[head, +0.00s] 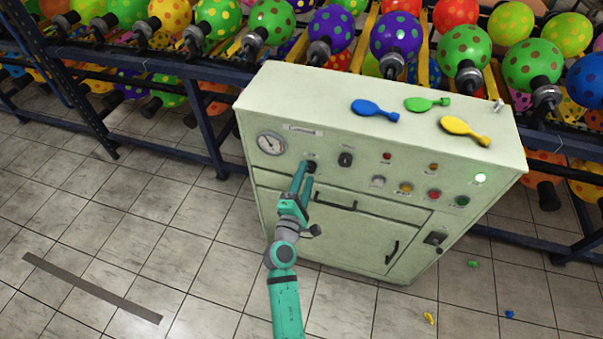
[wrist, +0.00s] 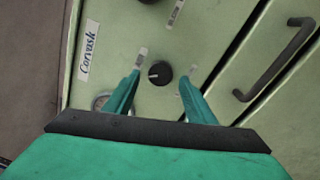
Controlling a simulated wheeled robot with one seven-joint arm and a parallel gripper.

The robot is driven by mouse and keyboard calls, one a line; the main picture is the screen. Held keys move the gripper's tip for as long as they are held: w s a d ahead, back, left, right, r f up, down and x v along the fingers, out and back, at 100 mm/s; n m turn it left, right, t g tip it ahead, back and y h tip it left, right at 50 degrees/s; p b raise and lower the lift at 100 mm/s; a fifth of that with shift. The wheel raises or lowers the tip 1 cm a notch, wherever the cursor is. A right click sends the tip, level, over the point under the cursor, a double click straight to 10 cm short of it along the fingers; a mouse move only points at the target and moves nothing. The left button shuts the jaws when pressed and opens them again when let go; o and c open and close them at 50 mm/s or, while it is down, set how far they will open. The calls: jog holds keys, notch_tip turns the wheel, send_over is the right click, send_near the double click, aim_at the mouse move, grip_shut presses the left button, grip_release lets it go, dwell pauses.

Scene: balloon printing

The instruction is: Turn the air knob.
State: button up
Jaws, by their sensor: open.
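A cream-green cabinet (head: 340,195) carries a round black knob (head: 311,167) right of its gauge, and a second black knob (head: 345,159) further right. Their labels are too small to read. My gripper (head: 304,168) reaches up to the first knob and partly hides it. In the wrist view the black knob (wrist: 160,73) with a pale pointer mark shows between the two open green fingertips, with a gap on each side. I cannot tell whether the tips reach around its sides. The second knob is cut off at the wrist view's top edge.
The gauge (head: 271,143) sits left of the knob. Cabinet handles (head: 335,202) stick out below. Blue (head: 375,109), green (head: 427,104) and yellow (head: 465,130) flat balloons lie on top. Balloon racks (head: 170,65) stand behind; the tiled floor at left is mostly clear.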

jog(key=v, duration=0.9)
jog(key=shift+a, duration=0.25)
jog(key=shift+d, duration=0.15)
